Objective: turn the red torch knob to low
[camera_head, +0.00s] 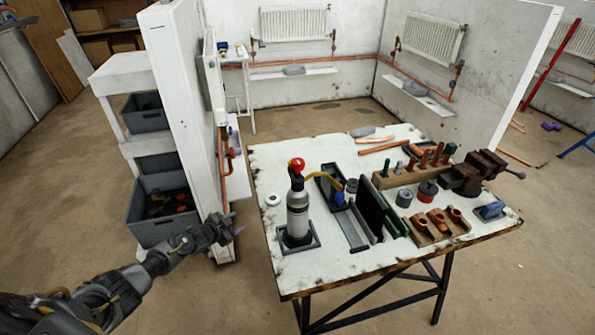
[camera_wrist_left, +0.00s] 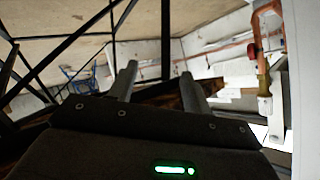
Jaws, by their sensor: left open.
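The torch (camera_head: 298,212) is a silver canister with a black top, standing upright in a square dark holder (camera_head: 314,244) at the table's left front. Its red knob (camera_head: 297,165) sits on top; I cannot tell its setting from here. My left gripper (camera_head: 233,228) is open and empty, left of the table and apart from the torch, in front of the white partition's end. Its two fingers show spread in the left wrist view (camera_wrist_left: 158,88), with no torch visible there. My right gripper is not in view.
The white worktop (camera_head: 290,150) carries a black case (camera_head: 370,207), wooden racks (camera_head: 440,229), a vise (camera_head: 470,175) and copper pipes. A white partition (camera_head: 185,120) with pipework and a shelf with grey bins (camera_head: 160,205) stand left. Open floor lies between partition and table.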

